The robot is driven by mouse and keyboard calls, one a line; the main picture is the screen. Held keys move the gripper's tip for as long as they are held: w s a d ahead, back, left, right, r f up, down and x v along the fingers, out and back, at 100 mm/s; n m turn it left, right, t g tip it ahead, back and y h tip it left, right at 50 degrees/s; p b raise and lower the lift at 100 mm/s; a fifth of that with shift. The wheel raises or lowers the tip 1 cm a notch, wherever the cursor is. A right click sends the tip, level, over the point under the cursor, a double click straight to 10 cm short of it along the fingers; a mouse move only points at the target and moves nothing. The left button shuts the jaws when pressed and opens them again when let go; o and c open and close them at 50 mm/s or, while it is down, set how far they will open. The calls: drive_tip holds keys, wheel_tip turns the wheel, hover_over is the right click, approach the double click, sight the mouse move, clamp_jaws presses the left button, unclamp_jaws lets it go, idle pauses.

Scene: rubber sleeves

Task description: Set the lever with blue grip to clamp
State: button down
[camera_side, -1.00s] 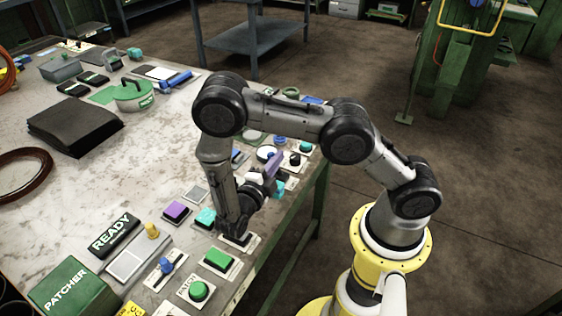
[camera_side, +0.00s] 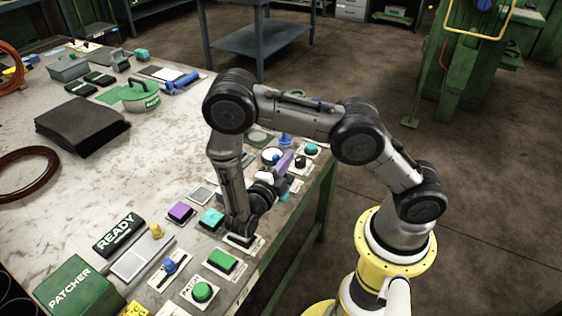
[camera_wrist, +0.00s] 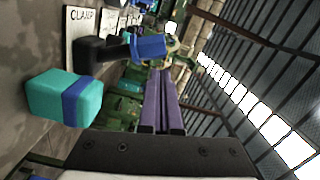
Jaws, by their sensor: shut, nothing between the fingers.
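In the wrist view, the lever with the blue grip (camera_wrist: 150,46) sticks out sideways from a black base (camera_wrist: 89,54), beside a white plate (camera_wrist: 83,22) lettered CLAMP. My gripper (camera_wrist: 161,74) has two long purple fingers lying side by side, shut and empty. In that picture the fingertips are just right of and below the blue grip; I cannot tell whether they touch it. In the side view, my gripper (camera_side: 287,157) is low over the table's right edge.
A teal block with a blue band (camera_wrist: 65,97) is close in the wrist view. In the side view, a teal button (camera_side: 312,150) and a black knob (camera_side: 301,162) stand close to the fingers. A green button (camera_side: 222,260) is nearer. The table's middle (camera_side: 130,165) is clear.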

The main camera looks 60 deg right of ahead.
drive_tip(key=shift+s+d+r, duration=0.2)
drive_tip(key=shift+s+r, duration=0.05)
drive_tip(key=shift+s, duration=0.2)
drive_tip(key=shift+s+d+r, duration=0.2)
drive_tip(key=shift+s, duration=0.2)
drive_tip(key=a, duration=1)
drive_tip(key=shift+s, duration=0.3)
drive_tip(key=shift+r, duration=0.1)
